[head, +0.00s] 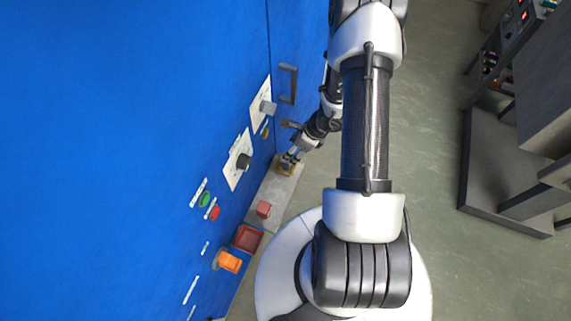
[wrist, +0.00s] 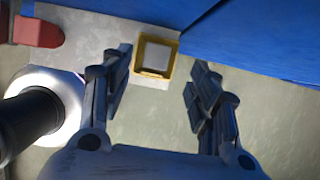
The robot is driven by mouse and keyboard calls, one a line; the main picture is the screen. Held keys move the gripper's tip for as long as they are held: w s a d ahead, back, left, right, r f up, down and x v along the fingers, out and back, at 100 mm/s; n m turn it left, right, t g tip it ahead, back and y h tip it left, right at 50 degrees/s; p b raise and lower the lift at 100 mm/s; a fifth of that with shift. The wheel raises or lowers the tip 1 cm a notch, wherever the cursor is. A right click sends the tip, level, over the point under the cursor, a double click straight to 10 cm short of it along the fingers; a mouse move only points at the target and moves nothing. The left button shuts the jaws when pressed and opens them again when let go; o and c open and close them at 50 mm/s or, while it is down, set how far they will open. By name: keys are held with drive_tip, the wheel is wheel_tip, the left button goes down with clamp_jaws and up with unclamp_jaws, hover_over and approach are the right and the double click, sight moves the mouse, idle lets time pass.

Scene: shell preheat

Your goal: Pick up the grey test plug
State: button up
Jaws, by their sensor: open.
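My gripper (wrist: 160,62) is open, its two fingers spread on either side of a yellow square frame (wrist: 155,77) in the wrist view. Inside the frame is a pale grey square (wrist: 156,56); I cannot tell whether it is the grey test plug or the bare floor of the frame. Nothing is held between the fingers. In the head view my gripper (head: 289,160) is low beside the blue cabinet, over the yellow frame (head: 285,170) at the far end of a light grey shelf (head: 274,190). The gripper partly hides the frame there.
A red block (head: 263,209) stands nearer on the shelf.

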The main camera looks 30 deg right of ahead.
sight(286, 163)
drive_tip(key=x, duration=0.3)
drive_tip(key=shift+w+f+b, duration=0.1)
drive_tip(key=shift+f+b, duration=0.05)
drive_tip(key=shift+b, duration=0.25)
drive_tip(key=x, duration=0.1)
drive_tip(key=b+x, duration=0.1)
drive_tip(key=x, duration=0.1)
drive_tip(key=b+x, duration=0.1)
drive_tip(key=x, duration=0.1)
drive_tip(key=shift+s+f, duration=0.25)
drive_tip(key=shift+c, duration=0.2)
drive_tip(key=c, duration=1.2)
drive_tip(key=shift+r, duration=0.15)
